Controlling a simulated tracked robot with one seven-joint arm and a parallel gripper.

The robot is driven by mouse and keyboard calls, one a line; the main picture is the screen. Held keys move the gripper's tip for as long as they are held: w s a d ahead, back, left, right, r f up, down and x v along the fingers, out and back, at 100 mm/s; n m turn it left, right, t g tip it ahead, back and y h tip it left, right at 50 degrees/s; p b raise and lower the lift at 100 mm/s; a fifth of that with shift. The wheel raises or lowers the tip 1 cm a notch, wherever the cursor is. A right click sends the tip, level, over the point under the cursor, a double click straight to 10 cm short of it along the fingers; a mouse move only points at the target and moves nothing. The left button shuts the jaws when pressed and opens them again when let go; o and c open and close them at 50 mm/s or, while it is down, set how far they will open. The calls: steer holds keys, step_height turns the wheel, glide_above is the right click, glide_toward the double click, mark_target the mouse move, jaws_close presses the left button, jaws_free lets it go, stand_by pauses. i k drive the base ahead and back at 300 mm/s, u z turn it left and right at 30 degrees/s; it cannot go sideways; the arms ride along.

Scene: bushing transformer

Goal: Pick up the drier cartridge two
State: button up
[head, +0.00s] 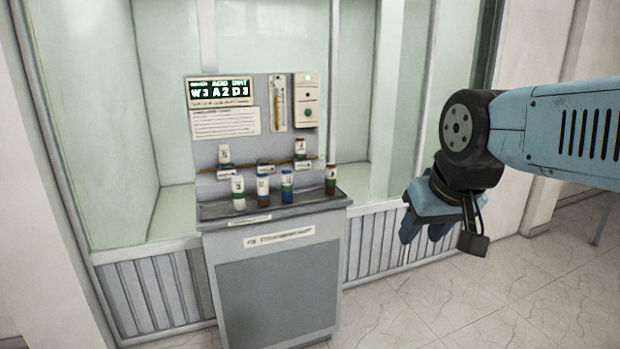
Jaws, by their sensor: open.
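Two more, a left one (224,155) and a right one (300,148), stand on a narrow ledge behind. Their labels are too small to read, so I cannot tell which is drier cartridge two. My gripper (422,231) is open and empty, pointing down to the right of the cabinet, apart from all the cartridges.
The cabinet (275,285) has a raised tray rim (275,209) and an upright back panel with a lit display (219,92), a gauge (277,102) and a small box with a green button (307,103). Glass panelling stands behind. The tiled floor (460,300) at right is clear.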

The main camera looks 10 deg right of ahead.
mark_target(287, 187)
steer(key=z, duration=0.1)
steer(key=i, duration=1.2)
steer(key=u, duration=0.6)
